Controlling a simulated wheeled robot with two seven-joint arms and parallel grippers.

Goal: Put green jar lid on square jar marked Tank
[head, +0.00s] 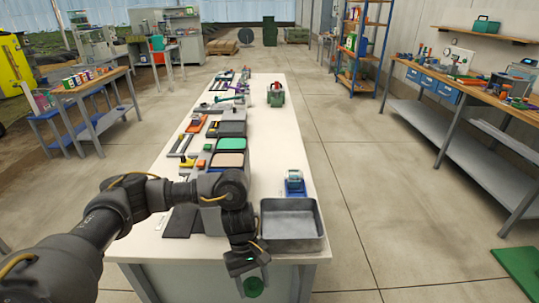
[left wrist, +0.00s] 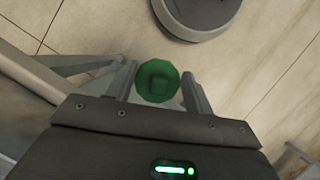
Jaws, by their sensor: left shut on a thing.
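The green jar lid (head: 253,287) is a small round disc, low in the head view in front of the bench's near end. In the left wrist view the lid (left wrist: 157,80) sits between the two fingers, with floor beyond it. My left gripper (head: 249,272) is shut on the lid and points down; its fingers also show in the left wrist view (left wrist: 158,92). I cannot make out a square jar marked Tank in either view. My right gripper is not in view.
A long white bench (head: 265,150) runs away from me. A grey metal tray (head: 322,230) stands at its near right corner, with a blue item (head: 294,187) behind it. Green and tan pads (head: 231,145) and several tools line the left side. The bench's right half is mostly clear.

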